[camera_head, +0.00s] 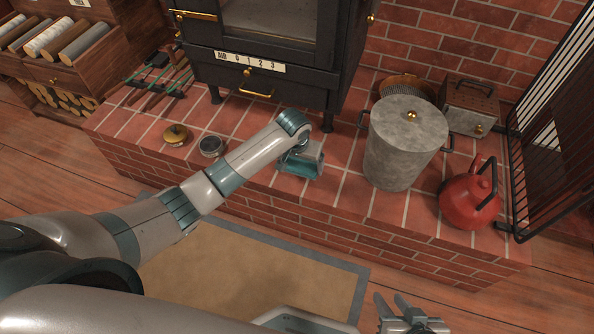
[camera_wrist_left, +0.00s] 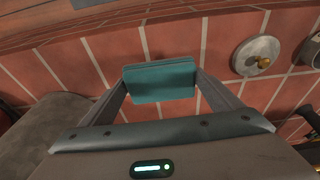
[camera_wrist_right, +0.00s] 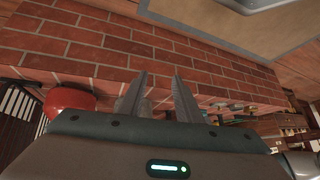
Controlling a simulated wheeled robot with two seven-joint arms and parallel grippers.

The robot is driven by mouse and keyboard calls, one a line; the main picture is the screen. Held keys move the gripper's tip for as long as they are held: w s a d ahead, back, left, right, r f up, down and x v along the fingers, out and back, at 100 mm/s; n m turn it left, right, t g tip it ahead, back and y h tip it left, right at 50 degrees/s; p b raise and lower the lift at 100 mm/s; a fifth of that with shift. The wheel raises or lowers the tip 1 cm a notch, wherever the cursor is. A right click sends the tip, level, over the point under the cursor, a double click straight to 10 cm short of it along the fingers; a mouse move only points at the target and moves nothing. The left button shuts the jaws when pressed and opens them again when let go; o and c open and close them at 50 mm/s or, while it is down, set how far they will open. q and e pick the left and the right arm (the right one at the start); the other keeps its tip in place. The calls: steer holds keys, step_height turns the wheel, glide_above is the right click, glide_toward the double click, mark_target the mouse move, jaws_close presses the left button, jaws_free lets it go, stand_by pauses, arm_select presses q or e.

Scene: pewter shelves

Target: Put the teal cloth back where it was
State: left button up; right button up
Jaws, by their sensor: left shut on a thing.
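The teal cloth (camera_wrist_left: 160,84) looks like a small folded pad. My left gripper (camera_wrist_left: 161,75) is shut on it, one finger at each side edge, over the red brick tiles. In the head view the cloth (camera_head: 297,167) shows at the left gripper (camera_head: 303,156), over the hearth in front of the stove; I cannot tell whether it touches the tiles. My right gripper (camera_head: 402,312) is low at the bottom of the head view, off the hearth. Its fingers stand apart and empty in the right wrist view (camera_wrist_right: 160,82).
The black stove (camera_head: 270,60) stands behind the cloth. A grey lidded pot (camera_head: 400,150) and a red kettle (camera_head: 468,200) stand to the right. A round tin (camera_head: 211,147), a brass-coloured tin (camera_head: 175,134) and tools (camera_head: 160,80) lie to the left. Bare tiles surround the cloth.

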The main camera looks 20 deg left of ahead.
mark_target(297, 169)
arm_select(q)
steer(key=shift+w+a+f, duration=0.3)
steer(key=shift+a, duration=0.15)
steer(key=shift+w+a+f, duration=0.25)
steer(key=shift+a+f, duration=0.05)
steer(key=shift+a, duration=0.15)
arm_select(e)
steer(key=shift+w+a+r, duration=0.15)
steer(key=shift+a, duration=0.2)
arm_select(q)
steer(key=shift+f, duration=0.35)
steer(key=x, duration=0.1)
steer(key=b+x, duration=0.1)
steer(key=shift+s+f, duration=0.25)
steer(key=shift+f, duration=0.45)
arm_select(e)
steer(key=shift+w+a+r+t+y, duration=0.5)
steer(key=shift+w+a+r+t, duration=0.1)
steer(key=shift+w+a+t, duration=0.25)
arm_select(q)
steer(key=shift+f, duration=0.15)
arm_select(e)
steer(key=shift+s+d, duration=0.1)
steer(key=shift+d, duration=0.05)
arm_select(q)
steer(key=o, duration=1)
